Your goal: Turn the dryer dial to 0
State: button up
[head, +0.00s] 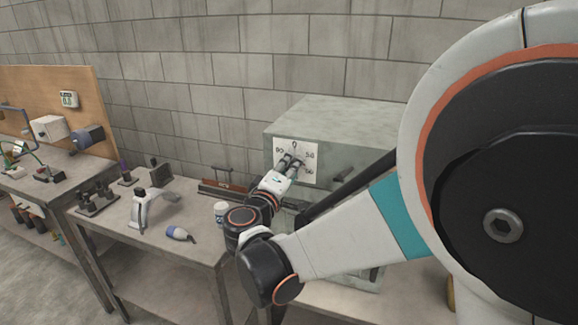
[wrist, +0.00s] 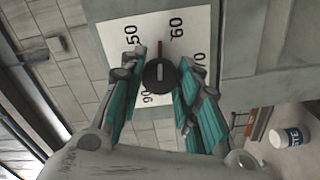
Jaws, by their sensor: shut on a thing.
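The dryer (head: 335,125) is a grey metal cabinet against the block wall in the head view. Its white dial plate (head: 308,149) carries printed numbers; the plate also shows in the wrist view (wrist: 116,30). In the wrist view the round black dial (wrist: 160,76) has a pale line on it, roughly in line with a red mark on the plate between 50 and 60. My gripper (head: 290,163) reaches the plate and hides most of the dial in the head view. In the wrist view its teal-lined fingers lie on both sides of the dial, shut on it.
A metal bench (head: 115,222) left of the dryer holds a white tub (head: 221,212), a blue-and-white bottle (head: 180,233) and a rack. A handle (head: 345,174) sticks out from the dryer front right of the plate. The wall stands close behind.

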jog(key=n+b, duration=0.2)
jog(key=n, duration=1.7)
jog(key=shift+n, duration=0.3)
dwell(0.4)
jog(key=o, duration=1.1)
